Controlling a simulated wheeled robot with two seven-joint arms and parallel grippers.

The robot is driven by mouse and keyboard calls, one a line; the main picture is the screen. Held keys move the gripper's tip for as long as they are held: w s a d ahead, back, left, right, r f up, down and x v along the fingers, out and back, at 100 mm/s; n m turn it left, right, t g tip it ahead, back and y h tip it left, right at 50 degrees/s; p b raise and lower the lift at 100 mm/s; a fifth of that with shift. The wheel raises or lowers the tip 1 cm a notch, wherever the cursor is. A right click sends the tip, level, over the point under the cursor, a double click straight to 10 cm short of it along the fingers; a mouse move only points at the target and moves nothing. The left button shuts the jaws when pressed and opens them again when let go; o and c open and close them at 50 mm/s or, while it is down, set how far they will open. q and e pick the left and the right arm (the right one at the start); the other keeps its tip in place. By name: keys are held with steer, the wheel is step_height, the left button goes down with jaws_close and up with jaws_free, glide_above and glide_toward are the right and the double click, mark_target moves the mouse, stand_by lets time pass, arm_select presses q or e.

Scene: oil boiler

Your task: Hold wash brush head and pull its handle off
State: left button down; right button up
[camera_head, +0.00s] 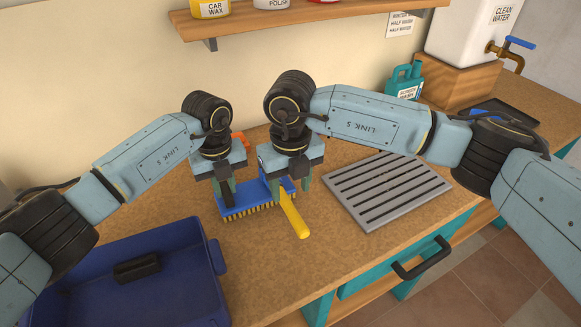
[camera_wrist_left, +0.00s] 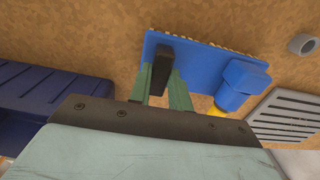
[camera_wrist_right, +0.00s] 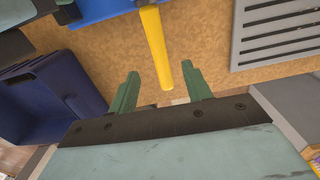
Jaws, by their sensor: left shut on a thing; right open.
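The blue wash brush head (camera_head: 246,203) lies bristles down on the wooden counter, and it also shows in the left wrist view (camera_wrist_left: 203,70). A black grip (camera_wrist_left: 160,65) stands up from it. My left gripper (camera_head: 225,190) is shut on this grip. The yellow handle (camera_head: 294,216) is in the socket at the head's right end and points towards the counter's front. My right gripper (camera_head: 289,184) is open above the handle. In the right wrist view the handle (camera_wrist_right: 156,48) reaches down between its two spread fingers (camera_wrist_right: 163,88), apparently without touching either.
A dark blue bin (camera_head: 150,265) with a black block is at the front left. A grey slotted grate (camera_head: 387,188) lies to the right. A teal bottle (camera_head: 404,82) and a clean water tank (camera_head: 470,38) stand at the back right. A shelf (camera_head: 260,22) overhangs behind.

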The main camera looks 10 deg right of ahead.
mark_target(302, 227)
step_height(302, 227, down, 6)
steer(key=shift+f, duration=0.1)
stand_by(0.4)
jaws_close()
steer(key=shift+s+d, duration=0.25)
steer(key=shift+s, duration=0.65)
steer(key=shift+s+d, duration=0.25)
steer(key=shift+s, duration=0.6)
steer(key=shift+s+d, duration=0.25)
steer(key=shift+s, duration=0.65)
